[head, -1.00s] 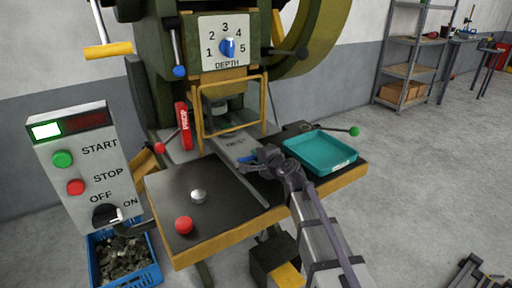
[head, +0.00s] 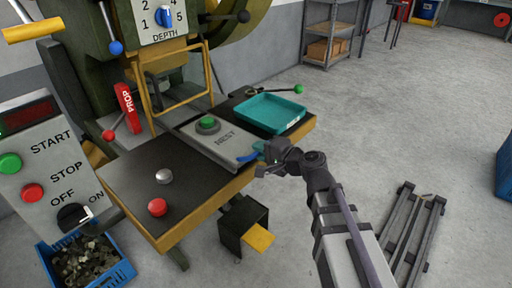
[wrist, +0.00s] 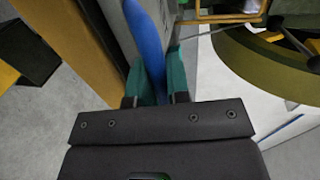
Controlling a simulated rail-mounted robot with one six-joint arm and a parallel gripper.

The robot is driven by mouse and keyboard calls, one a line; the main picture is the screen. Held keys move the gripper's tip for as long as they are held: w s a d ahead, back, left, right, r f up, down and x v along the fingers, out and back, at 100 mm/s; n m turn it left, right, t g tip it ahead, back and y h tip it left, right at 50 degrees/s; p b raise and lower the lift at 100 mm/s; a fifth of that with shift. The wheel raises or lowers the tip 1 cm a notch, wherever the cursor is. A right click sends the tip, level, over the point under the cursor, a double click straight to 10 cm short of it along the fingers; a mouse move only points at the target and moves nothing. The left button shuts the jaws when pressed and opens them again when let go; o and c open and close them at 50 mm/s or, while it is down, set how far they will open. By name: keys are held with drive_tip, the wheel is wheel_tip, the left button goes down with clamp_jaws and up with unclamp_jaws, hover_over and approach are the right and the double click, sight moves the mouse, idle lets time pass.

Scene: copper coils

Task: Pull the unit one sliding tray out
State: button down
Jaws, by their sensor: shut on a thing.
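The grey sliding tray (head: 224,142), marked NEST, lies on the dark press table and reaches the table's front edge. A round green-topped piece (head: 208,123) sits on its inner part. Its blue handle (head: 250,155) is at the front end. My gripper (head: 262,152) is at that handle, just off the table edge. In the wrist view the blue handle (wrist: 147,40) runs between the two teal fingers of my gripper (wrist: 157,75), which are shut on it. The fingertips are partly hidden in the head view.
A teal bin (head: 270,112) stands on the table right of the tray. A yellow guard frame (head: 178,85) stands behind it. A white knob (head: 164,176) and a red knob (head: 157,207) are at left. A black pedal box (head: 243,222) is below. Floor at right is mostly open.

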drive_tip(key=shift+s+d, duration=0.1)
drive_tip(key=c, duration=1.1)
unclamp_jaws()
drive_tip(key=p+v, duration=0.1)
drive_tip(key=v, duration=0.6)
drive_tip(key=shift+d+p, duration=0.25)
drive_tip(key=shift+p, duration=0.05)
drive_tip(key=shift+s, duration=0.1)
drive_tip(key=s+d+f+n+g+h, duration=0.4)
drive_tip(key=s+f+n+g+h, duration=0.15)
drive_tip(key=f, duration=0.45)
drive_tip(key=s+d+f+n+g+h, duration=0.2)
drive_tip(key=s+d+f+g+h, duration=0.2)
drive_tip(key=d+h, duration=0.45)
wheel_tip(320, 180, up, 28)
drive_tip(key=d+y+p, duration=0.1)
drive_tip(key=d+p, duration=0.1)
drive_tip(key=p, duration=2.5)
drive_tip(key=shift+d+p, duration=0.2)
drive_tip(key=shift+p, duration=0.2)
